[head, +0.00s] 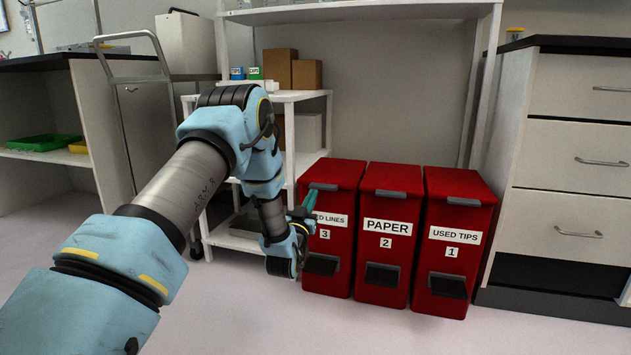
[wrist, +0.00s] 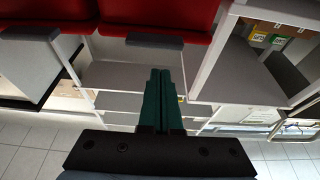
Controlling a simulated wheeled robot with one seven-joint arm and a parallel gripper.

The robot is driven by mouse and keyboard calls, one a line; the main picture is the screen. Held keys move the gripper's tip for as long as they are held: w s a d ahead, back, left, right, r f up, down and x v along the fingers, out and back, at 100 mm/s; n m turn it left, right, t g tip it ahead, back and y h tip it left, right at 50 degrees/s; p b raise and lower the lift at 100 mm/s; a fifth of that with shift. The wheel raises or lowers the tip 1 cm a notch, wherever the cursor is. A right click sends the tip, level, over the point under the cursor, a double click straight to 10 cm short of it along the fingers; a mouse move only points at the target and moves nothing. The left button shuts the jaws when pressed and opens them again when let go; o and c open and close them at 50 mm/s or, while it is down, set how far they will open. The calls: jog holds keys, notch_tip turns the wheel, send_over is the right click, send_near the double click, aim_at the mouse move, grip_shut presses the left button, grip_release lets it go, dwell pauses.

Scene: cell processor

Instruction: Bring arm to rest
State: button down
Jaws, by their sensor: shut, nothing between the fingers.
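My gripper (head: 309,200) is at the end of my blue and grey arm, which reaches forward from the lower left in the head view. Its dark green fingers sit close to the left red bin, in front of its label. In the wrist view the fingers of my gripper (wrist: 160,85) lie side by side, shut with nothing between them. My arm hides part of the white shelf and the left edge of the left bin's label.
Red bins for lines (head: 330,240), paper (head: 384,270) and used tips (head: 456,205) stand in a row on the floor. A white shelf (head: 310,95) is behind my arm. Drawers (head: 570,120) stand at right, a trolley (head: 118,80) at left.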

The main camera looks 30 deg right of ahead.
jog(key=w+a+r+n+g+y+p, duration=0.1)
jog(key=a+r+g+y+p, duration=0.15)
jog(key=a, duration=0.45)
jog(key=a+r+n+g+y+p, duration=0.1)
jog(key=a+y, duration=0.3)
jog(key=a, duration=0.4)
jog(key=w+a+r+n+g+y+p, duration=0.1)
jog(key=a+r+g+y+p, duration=0.15)
jog(key=a, duration=0.45)
jog(key=s+a+r+n+g+y+p, duration=0.2)
jog(key=s+a+r+g+y+p, duration=0.15)
jog(key=s+a, duration=0.85)
jog(key=s+a+r+n+g+y+p, duration=0.25)
jog(key=s+a+g, duration=0.25)
jog(key=s+a, duration=0.65)
notch_tip(320, 180, up, 37)
jog(key=s+d+p, duration=0.1)
jog(key=d+p, duration=0.1)
jog(key=p, duration=3.4)
jog(key=shift+s+d+f, duration=0.15)
jog(key=shift+s, duration=0.15)
